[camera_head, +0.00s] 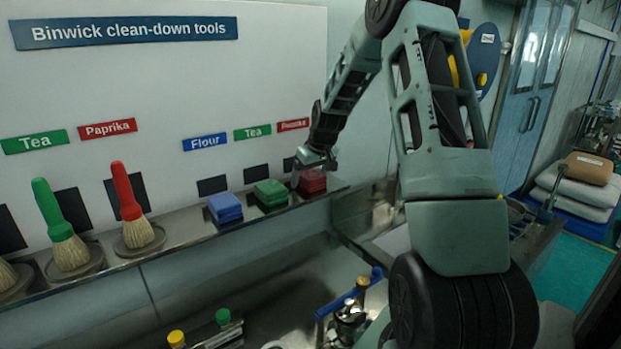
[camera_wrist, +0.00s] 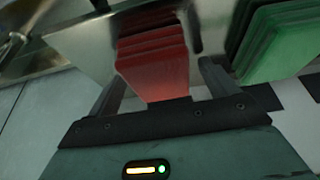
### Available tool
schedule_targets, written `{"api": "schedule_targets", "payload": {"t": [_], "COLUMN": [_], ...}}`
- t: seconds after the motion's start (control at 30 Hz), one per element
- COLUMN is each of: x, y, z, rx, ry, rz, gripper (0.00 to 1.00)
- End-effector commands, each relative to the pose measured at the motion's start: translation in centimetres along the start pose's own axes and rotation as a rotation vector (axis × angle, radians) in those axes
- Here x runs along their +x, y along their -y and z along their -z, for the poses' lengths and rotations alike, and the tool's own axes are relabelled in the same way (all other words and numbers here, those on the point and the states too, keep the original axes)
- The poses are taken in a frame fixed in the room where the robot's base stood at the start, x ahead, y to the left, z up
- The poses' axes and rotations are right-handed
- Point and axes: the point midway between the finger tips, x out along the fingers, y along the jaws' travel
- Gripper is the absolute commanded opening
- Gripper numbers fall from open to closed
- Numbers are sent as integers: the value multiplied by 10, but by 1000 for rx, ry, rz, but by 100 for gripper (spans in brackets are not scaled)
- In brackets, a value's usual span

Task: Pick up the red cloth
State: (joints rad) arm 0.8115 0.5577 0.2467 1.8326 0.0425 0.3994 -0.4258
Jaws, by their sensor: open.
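The red cloth (camera_head: 312,181) is a folded stack on the right end of the steel shelf, below a red label. My gripper (camera_head: 318,160) is at the red cloth, reaching down from above and partly covering it. In the wrist view the red cloth (camera_wrist: 155,62) lies between the two open fingers of my gripper (camera_wrist: 165,95). One finger is on each side of it. I cannot tell whether the fingers touch it.
A green cloth (camera_head: 270,193) lies just left of the red one and also shows in the wrist view (camera_wrist: 285,40). A blue cloth (camera_head: 225,207) is further left. Green-handled (camera_head: 60,225) and red-handled (camera_head: 130,205) brushes stand on the shelf (camera_head: 180,242). A backboard (camera_head: 170,85) rises behind.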

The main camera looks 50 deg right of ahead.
Motion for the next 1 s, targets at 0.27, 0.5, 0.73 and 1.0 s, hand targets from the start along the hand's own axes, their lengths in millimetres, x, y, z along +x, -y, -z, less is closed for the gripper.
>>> {"api": "schedule_targets", "payload": {"t": [0.27, 0.5, 0.73, 1.0], "x": [0, 0, -12, -60], "y": [0, 0, -1, -1], "z": [0, 0, 6, 26], "rx": [0, 0, 0, -1], "ry": [0, 0, -4, -4], "rz": [0, 0, -2, -3], "gripper": [46, 37, 37, 37]}}
